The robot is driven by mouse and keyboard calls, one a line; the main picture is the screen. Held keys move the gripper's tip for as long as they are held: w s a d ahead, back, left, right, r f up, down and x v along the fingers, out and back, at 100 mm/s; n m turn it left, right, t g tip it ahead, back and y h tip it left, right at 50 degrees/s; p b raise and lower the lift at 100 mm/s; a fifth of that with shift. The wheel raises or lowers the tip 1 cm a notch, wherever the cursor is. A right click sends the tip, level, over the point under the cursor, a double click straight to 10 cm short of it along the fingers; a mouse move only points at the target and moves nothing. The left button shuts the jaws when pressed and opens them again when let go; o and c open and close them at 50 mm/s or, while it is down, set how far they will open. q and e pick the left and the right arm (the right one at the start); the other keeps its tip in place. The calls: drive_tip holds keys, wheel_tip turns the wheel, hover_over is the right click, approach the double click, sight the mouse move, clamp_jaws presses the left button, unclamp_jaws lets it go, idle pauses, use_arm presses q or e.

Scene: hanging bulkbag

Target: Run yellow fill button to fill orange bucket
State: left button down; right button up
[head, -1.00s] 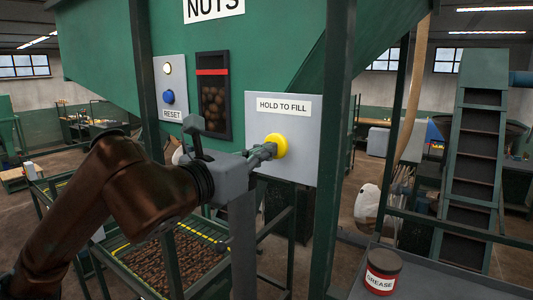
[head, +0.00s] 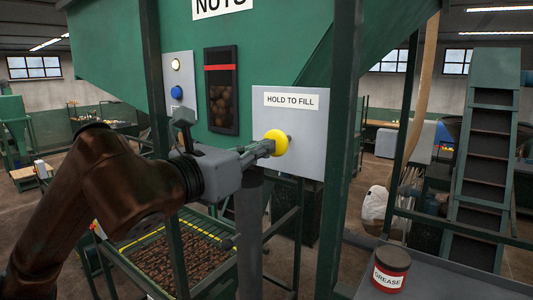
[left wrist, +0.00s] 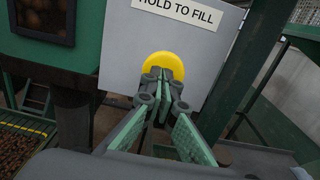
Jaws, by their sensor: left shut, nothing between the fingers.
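The yellow fill button (head: 277,142) sits on a grey panel (head: 304,128) labelled "HOLD TO FILL". My left gripper (head: 264,149) is shut and empty, its fingertips at the button's front face. In the left wrist view the shut fingertips (left wrist: 161,80) overlap the lower part of the yellow button (left wrist: 163,64); whether they press it in, I cannot tell. A window (head: 221,92) in the green hopper (head: 285,50) shows brown nuts. No orange bucket shows in either view. My right gripper is not in view.
A blue button (head: 177,92) and a lit lamp (head: 176,64) are on a panel to the left. Dark green posts (head: 340,180) stand close on both sides of my left gripper. A grease tin (head: 389,269) stands on a grey surface at lower right.

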use_arm(q)
drive_tip(key=b+v, duration=0.3)
drive_tip(key=v, duration=0.8)
drive_tip(key=shift+b, duration=0.35)
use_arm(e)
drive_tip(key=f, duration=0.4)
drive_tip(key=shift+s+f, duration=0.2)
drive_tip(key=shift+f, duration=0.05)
use_arm(q)
drive_tip(key=shift+d, duration=0.1)
